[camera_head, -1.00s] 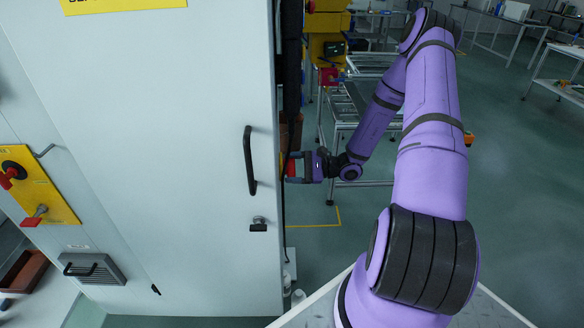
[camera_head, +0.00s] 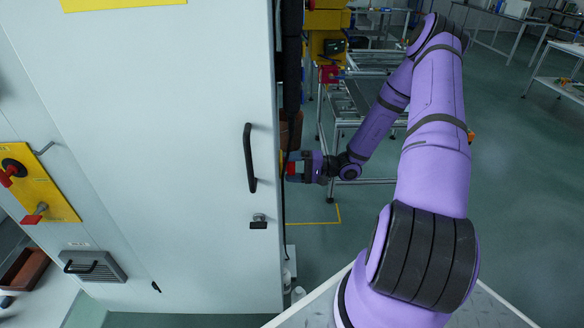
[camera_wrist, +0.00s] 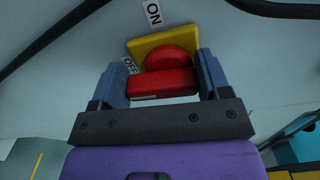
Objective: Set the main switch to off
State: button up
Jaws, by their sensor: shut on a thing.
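The main switch has a red handle (camera_wrist: 162,84) with a round red hub on a yellow plate (camera_wrist: 140,46). A white ON label (camera_wrist: 153,13) is beyond the plate, and a white OFF label (camera_wrist: 130,65) is close to the left finger. My gripper (camera_wrist: 162,82) has one finger on each side of the red handle and is shut on it. In the head view my gripper (camera_head: 293,170) is at the cabinet's right side, with a little red showing between its fingers. The rest of the switch is hidden there by the cabinet edge.
The pale cabinet door (camera_head: 180,150) with a black handle (camera_head: 249,158) fills the left. A yellow panel (camera_head: 40,190) with red knobs is at far left. A metal frame table (camera_head: 370,95) stands behind my arm. Open floor lies to the right.

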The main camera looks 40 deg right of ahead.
jog(key=shift+f+n, duration=0.1)
jog(key=shift+n, duration=0.5)
jog(key=o, duration=0.9)
jog(key=v, duration=1.1)
